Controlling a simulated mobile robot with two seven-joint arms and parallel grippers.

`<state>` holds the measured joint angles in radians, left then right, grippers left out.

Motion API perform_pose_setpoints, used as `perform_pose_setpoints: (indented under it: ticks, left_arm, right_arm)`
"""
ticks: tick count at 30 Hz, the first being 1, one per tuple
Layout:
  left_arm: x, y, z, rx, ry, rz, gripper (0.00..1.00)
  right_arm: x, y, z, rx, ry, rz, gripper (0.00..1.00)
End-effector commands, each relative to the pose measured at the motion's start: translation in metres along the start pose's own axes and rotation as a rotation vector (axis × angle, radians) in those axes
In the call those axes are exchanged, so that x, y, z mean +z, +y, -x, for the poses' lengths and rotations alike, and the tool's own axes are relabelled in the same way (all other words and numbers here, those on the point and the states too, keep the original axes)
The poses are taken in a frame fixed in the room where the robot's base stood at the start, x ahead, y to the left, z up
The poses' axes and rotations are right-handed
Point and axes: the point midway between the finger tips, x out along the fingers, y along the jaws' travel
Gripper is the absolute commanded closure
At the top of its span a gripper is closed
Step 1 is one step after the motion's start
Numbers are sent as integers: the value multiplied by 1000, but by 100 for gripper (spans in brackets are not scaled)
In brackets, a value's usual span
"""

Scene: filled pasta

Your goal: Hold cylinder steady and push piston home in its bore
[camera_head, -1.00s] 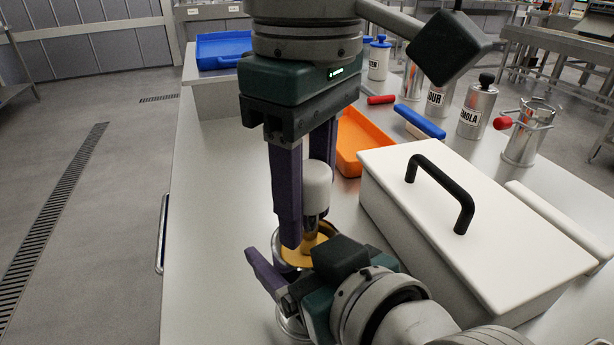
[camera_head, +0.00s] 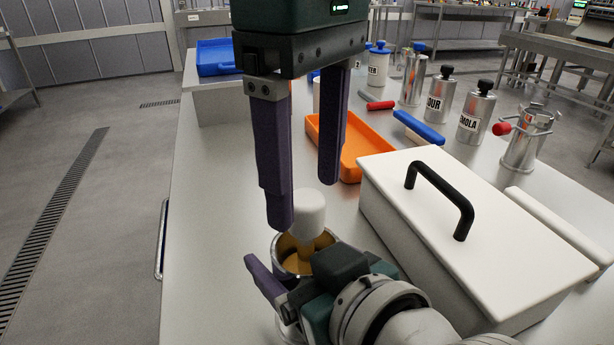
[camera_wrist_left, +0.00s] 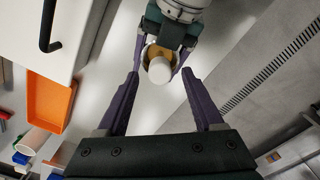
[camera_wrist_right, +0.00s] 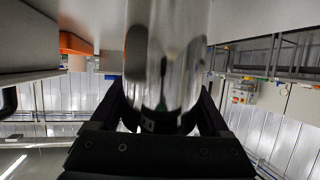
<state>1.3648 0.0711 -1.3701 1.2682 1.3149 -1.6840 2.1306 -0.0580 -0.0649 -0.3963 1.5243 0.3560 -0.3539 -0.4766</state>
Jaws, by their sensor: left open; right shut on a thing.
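The shiny metal cylinder (camera_head: 283,258) stands upright low in the head view, and its side fills the middle of the right wrist view (camera_wrist_right: 165,60). My right gripper (camera_head: 296,272) is shut around it, one finger on its left side. The piston's white knob (camera_head: 308,208) sticks up above the cylinder's mouth. Golden-brown material shows inside the rim below the knob; how deep the piston sits is hidden. My left gripper (camera_head: 305,203) is open and points down, its fingertips around knob height. In the left wrist view the knob (camera_wrist_left: 160,70) lies between the open fingers, apart from both.
A white box (camera_head: 480,230) with a black handle stands close on the right. An orange tray (camera_head: 350,150) lies behind the cylinder. Labelled canisters (camera_head: 476,112) and a blue-handled tool (camera_head: 420,128) are farther back. The counter left of the cylinder is clear.

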Motion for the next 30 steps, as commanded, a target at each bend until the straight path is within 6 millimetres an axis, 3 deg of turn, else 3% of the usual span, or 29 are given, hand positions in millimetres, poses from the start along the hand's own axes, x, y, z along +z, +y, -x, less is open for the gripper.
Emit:
perform_pose_setpoints:
  ticks: [3,9,15,22,23,27,30]
  left_arm:
    - [0,1,29,5,0,-1,31]
    - [0,0,66,2,1,0,31]
    - [0,0,81,1,1,-1,31]
    - [0,0,82,0,0,-1,31]
    - [0,0,82,0,0,-1,31]
    - [0,0,81,0,0,0,31]
    - [0,0,81,0,0,0,31]
  right_arm:
    - [0,0,0,-1,0,-1,100]
    - [0,0,0,-1,0,-1,100]
    - [0,0,0,-1,0,-1,100]
    - [0,0,0,-1,0,-1,100]
    - [0,0,0,-1,0,-1,18]
    - [0,0,0,0,0,-1,3]
    - [0,0,0,0,0,0,0]
